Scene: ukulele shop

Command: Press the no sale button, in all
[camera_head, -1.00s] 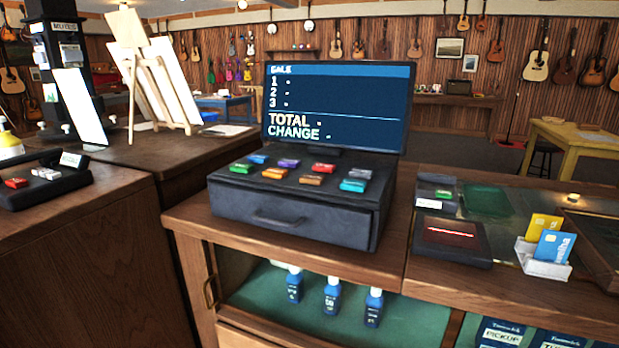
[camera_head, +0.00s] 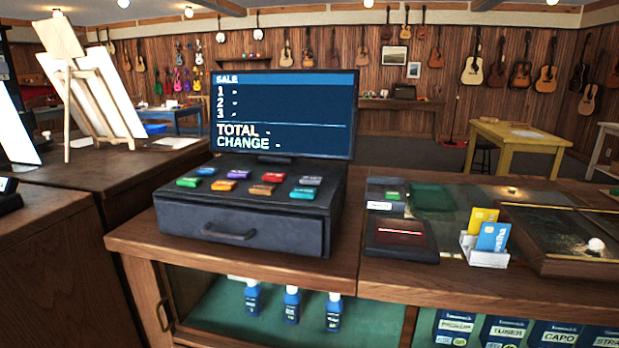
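A dark cash register (camera_head: 245,215) stands on the wooden counter, its drawer (camera_head: 240,232) shut. My gripper is not in view.
A card reader (camera_head: 401,242) and a white holder (camera_head: 484,252) with yellow and blue cards stand to the right on the counter (camera_head: 375,275). A framed glass case (camera_head: 565,240) lies farther right. Blue bottles (camera_head: 291,303) stand on the shelf below. An easel (camera_head: 95,95) stands at left.

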